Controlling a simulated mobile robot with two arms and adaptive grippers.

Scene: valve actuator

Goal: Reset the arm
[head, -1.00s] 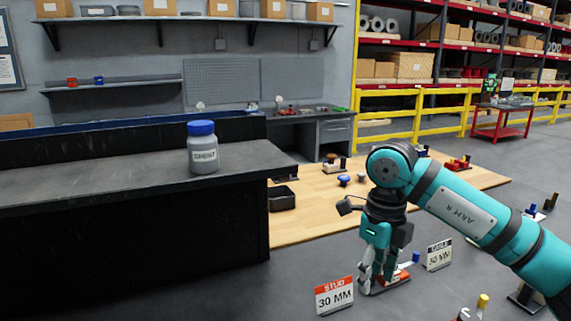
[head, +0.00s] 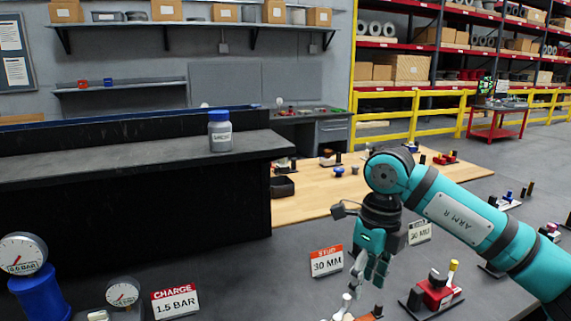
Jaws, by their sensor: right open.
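My right arm, teal and marked "ARM R" (head: 455,218), reaches in from the right edge and bends down at the elbow. My right gripper (head: 367,283) hangs below it, fingers pointing down and apart, with nothing seen between them. It is over the dark grey bench top, just right of the "STUD 30 MM" sign (head: 327,262). Another "30 MM" sign (head: 420,232) stands behind it to the right, partly hidden by the arm. My left gripper is not in view.
A red fixture with a yellow-topped post (head: 437,292) is right of the gripper, and white-topped parts (head: 345,305) are below it. Pressure gauges (head: 22,254) and a "CHARGE 1.5 BAR" sign (head: 175,301) stand at lower left. A blue-lidded jar (head: 220,132) stands on the black counter.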

